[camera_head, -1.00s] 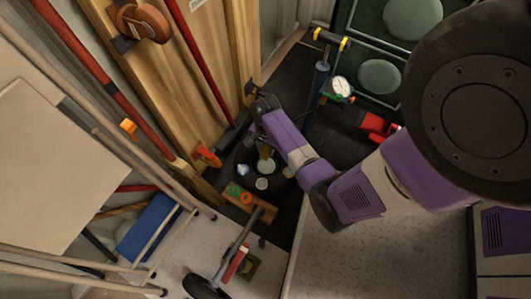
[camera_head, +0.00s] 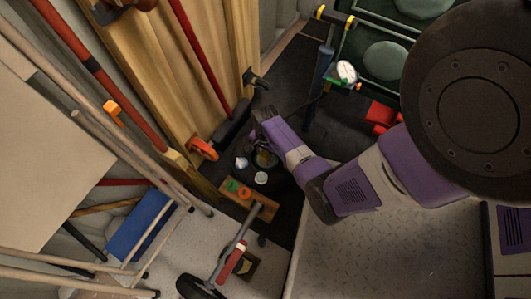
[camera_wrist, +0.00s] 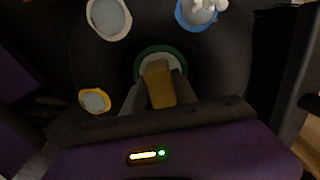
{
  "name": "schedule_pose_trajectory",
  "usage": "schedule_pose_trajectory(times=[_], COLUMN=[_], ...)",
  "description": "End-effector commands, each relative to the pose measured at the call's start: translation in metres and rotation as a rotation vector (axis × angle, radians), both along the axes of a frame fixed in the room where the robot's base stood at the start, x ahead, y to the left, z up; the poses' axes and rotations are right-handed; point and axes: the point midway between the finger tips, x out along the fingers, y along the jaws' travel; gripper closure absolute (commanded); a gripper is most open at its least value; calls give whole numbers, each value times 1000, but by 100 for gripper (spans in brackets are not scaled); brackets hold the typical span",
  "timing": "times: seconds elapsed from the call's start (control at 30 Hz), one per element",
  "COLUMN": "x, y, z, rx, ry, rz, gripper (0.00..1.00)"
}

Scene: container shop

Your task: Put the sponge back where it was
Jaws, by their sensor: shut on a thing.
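My gripper (camera_wrist: 157,88) is shut on a yellowish-tan sponge (camera_wrist: 160,88), one finger on each side. In the wrist view the sponge overlaps a round, green-rimmed container (camera_wrist: 141,66). I cannot tell whether its lower end is inside the container or above it. White-rimmed (camera_wrist: 110,18), blue-rimmed (camera_wrist: 197,14) and yellow-rimmed (camera_wrist: 95,101) containers stand around it on a dark round surface (camera_wrist: 225,70). In the head view my gripper (camera_head: 263,156) is low among these containers, and my arm partly hides the sponge.
A wooden block with green and orange round pieces (camera_head: 248,198) lies just in front. A pump with a gauge (camera_head: 345,72) stands behind to the right.

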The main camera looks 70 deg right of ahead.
Motion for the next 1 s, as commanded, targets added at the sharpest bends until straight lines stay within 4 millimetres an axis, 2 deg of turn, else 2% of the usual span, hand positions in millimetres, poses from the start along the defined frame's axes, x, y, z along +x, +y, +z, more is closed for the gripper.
schedule_pose_trajectory(times=[0.17, 0.2, 0.3, 0.67, 0.83, 1.0], x=[0, 0, 0, 0, 0, 0], y=[0, 0, 0, 0, 1, 0], z=[-3, -3, -2, 1, 23, 59], rx=[1, 1, 0, 0, 0, 0], ry=[1, 1, 1, 0, 0, 0], rz=[1, 1, 1, 0, 2, 1], gripper=[100, 62, 44, 44, 44, 44])
